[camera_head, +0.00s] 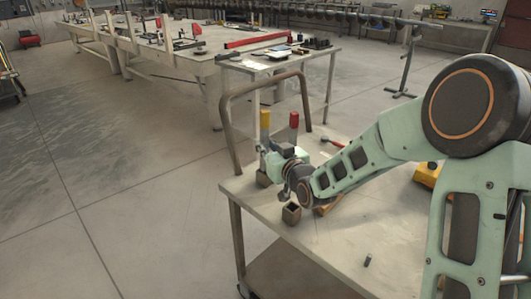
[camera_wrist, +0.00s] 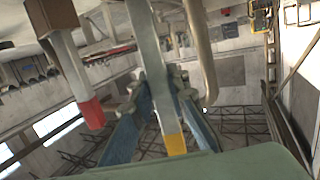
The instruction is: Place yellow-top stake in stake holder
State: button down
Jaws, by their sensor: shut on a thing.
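The yellow-top stake (camera_head: 265,124) stands upright near the table's far left edge in the head view. My gripper (camera_head: 271,158) is shut on its shaft below the yellow top. In the wrist view, which is upside down, the grey shaft (camera_wrist: 147,45) with its yellow tip (camera_wrist: 176,145) runs between the fingers (camera_wrist: 160,118). A square brown stake holder (camera_head: 263,180) shows below the gripper; I cannot tell whether the stake's foot is in it. Another holder (camera_head: 291,214) stands nearer, open and empty-looking. The stake's lower end is hidden.
A red-top stake (camera_head: 293,127) stands just right of the yellow one, in a brown block (camera_wrist: 50,15) in the wrist view. A bent metal handle (camera_head: 229,125) rises at the table's far end. A yellow tool (camera_head: 427,174) and small dark peg (camera_head: 367,261) lie on the table (camera_head: 330,245).

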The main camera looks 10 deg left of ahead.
jog(key=c, duration=1.9)
grip_release()
jog(key=f, duration=0.3)
jog(key=shift+d+g, duration=0.2)
jog(key=shift+g, duration=0.1)
jog(key=shift+r, duration=0.35)
